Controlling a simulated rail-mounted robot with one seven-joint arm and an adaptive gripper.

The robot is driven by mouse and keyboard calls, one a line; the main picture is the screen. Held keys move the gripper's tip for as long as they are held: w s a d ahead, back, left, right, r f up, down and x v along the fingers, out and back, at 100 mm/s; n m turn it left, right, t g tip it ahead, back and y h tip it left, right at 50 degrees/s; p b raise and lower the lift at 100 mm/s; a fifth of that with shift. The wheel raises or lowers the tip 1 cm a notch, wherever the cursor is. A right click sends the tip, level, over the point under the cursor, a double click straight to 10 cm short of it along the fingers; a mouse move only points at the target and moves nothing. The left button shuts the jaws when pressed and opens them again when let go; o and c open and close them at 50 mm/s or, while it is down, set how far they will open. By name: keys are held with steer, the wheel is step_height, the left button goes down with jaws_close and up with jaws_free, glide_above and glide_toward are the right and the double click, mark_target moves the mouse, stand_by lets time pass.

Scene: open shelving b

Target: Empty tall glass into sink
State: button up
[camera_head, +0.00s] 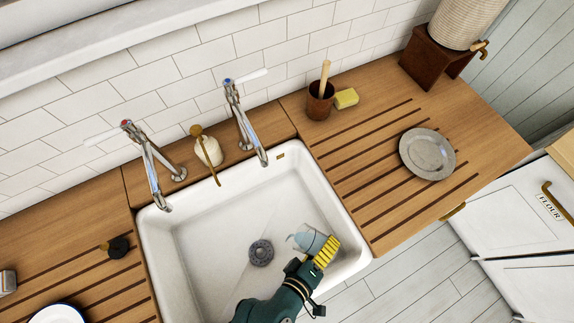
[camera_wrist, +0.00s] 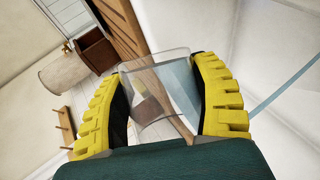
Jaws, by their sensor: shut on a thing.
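My gripper (camera_head: 325,252) is over the right part of the white sink (camera_head: 190,238), shut on a clear tall glass (camera_head: 312,239). In the wrist view the glass (camera_wrist: 145,82) sits between the two yellow ribbed fingers of my gripper (camera_wrist: 160,88). The glass is tipped well over, with its mouth toward the left in the head view. Light blue liquid (camera_head: 299,240) shows at its mouth, and a thin blue streak (camera_wrist: 284,92) runs beyond the right finger in the wrist view. How much liquid is inside is unclear.
A round grey drain (camera_head: 261,253) lies left of the glass. Two metal taps (camera_head: 148,165) (camera_head: 245,125) and a soap dispenser (camera_head: 207,150) stand behind the sink. The right drainboard holds a grey plate (camera_head: 427,154), a brush pot (camera_head: 320,100) and a yellow sponge (camera_head: 346,98).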

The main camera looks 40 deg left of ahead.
mark_target(312, 248)
steer(key=shift+s+a+r+n+t+h+b, duration=0.1)
steer(key=shift+a+r+n+t+h+b, duration=0.2)
steer(key=shift+b, duration=0.45)
steer(key=shift+s+a+r+n+h+b, duration=0.1)
steer(key=shift+a+r+n+b, duration=0.25)
steer(key=shift+b, duration=0.4)
steer(key=shift+s+a+r+n+t+h+b, duration=0.1)
steer(key=shift+a+r+n+t+h+b, duration=0.1)
steer(key=shift+r+n+h+b, duration=0.25)
steer(key=shift+s+a+r+n+t+h+b, duration=0.1)
steer(key=shift+a+r+n+t+h+b, duration=0.15)
steer(key=shift+r+n+h, duration=0.25)
stand_by(1.4)
steer(key=shift+r, duration=0.1)
